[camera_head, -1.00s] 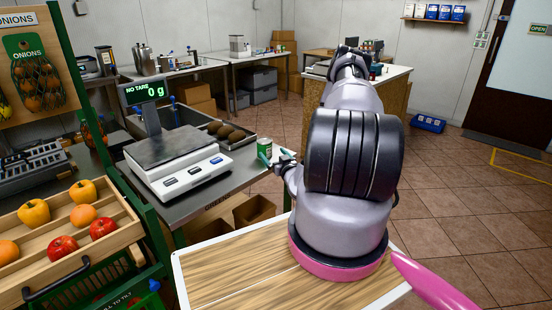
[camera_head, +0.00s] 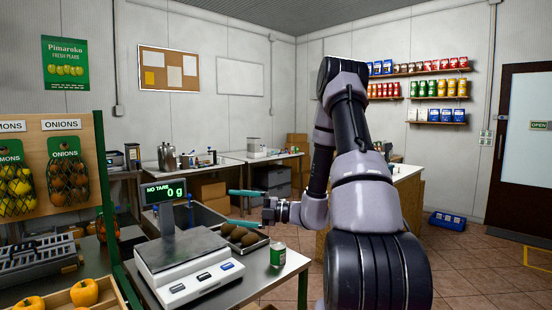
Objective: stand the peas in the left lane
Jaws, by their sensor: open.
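A small green and white can (camera_head: 277,255), which may be the peas, stands upright on the metal table (camera_head: 245,286) near its right corner. Its label is too small to read. My gripper (camera_head: 230,207) has teal fingers that point left and are spread wide, with nothing between them. In the picture it is above and left of the can, apart from it. I cannot make out which place is the left lane.
A scale (camera_head: 188,262) stands left of the can, with a tray of brown produce (camera_head: 238,237) behind it. A produce rack (camera_head: 118,270) is at the left. Wall shelves (camera_head: 438,97) hold several coloured packages at the back right.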

